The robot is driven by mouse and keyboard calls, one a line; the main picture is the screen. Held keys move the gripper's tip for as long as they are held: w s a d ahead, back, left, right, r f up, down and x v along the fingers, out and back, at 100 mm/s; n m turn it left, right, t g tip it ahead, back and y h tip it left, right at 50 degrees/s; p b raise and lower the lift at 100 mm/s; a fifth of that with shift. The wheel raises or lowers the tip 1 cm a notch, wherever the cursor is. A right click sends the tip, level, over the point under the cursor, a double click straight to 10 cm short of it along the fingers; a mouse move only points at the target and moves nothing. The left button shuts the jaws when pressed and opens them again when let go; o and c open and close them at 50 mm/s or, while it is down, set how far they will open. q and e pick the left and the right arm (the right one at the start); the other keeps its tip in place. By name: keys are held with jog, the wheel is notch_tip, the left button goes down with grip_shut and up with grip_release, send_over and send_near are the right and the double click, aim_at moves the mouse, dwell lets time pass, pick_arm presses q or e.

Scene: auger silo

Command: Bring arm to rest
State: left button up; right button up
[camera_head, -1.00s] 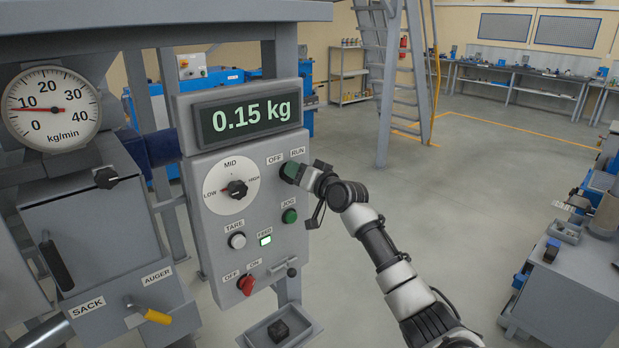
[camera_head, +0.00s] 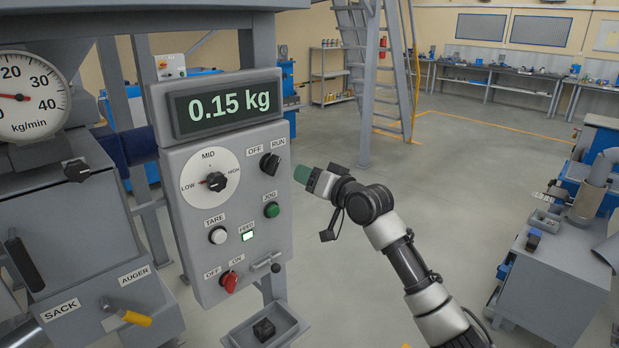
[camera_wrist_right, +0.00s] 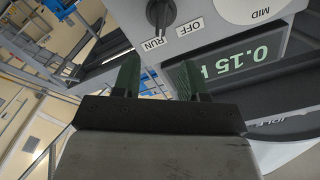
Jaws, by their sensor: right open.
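My right gripper (camera_head: 301,174) is open and empty in the head view, to the right of the control panel (camera_head: 190,250) and apart from it. Its two green fingers also show spread in the right wrist view (camera_wrist_right: 156,76). The black OFF/RUN knob (camera_head: 270,164) is just left of the fingertips. It also shows beyond the open fingers in the right wrist view (camera_wrist_right: 160,14), with nothing between the fingers. My left gripper is in neither view.
A small tray (camera_head: 290,330) sits below the panel. A grey bench (camera_head: 560,265) stands at the right. Open floor lies between, with a stair ladder (camera_head: 366,90) behind.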

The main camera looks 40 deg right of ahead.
notch_tip(320, 180, down, 26)
jog(key=g+h, duration=0.2)
jog(key=g, duration=0.3)
jog(key=s+a+f+g, duration=0.1)
jog(key=s+f, duration=0.2)
jog(key=f, duration=0.5)
jog(key=s+a+f+n+g+b, duration=0.1)
jog(key=s+f+g, duration=0.1)
jog(key=s+f, duration=0.35)
jog(key=s+a+f+g, duration=0.1)
jog(key=a+f, duration=0.1)
jog(key=f, duration=0.7)
jog(key=s+a+f+n+g, duration=0.2)
jog(key=s+a+f, duration=0.2)
jog(key=s+f, duration=0.45)
jog(key=s+a+f+n+g, duration=0.15)
jog(key=s+a+f, duration=0.35)
jog(key=s, duration=0.6)
jog(key=s+a+f+n+g, duration=0.1)
jog(key=s+a+f+g, duration=0.15)
jog(key=s+f, duration=0.65)
jog(key=s+a+f+n+g, duration=0.1)
jog(key=s+a, duration=0.1)
jog(key=s, duration=0.4)
jog(key=s+a+f+n+g, duration=0.1)
jog(key=s+a+f, duration=0.1)
jog(key=s, duration=0.4)
jog(key=shift+s+a+y+b, duration=0.4)
jog(key=shift+a, duration=0.35)
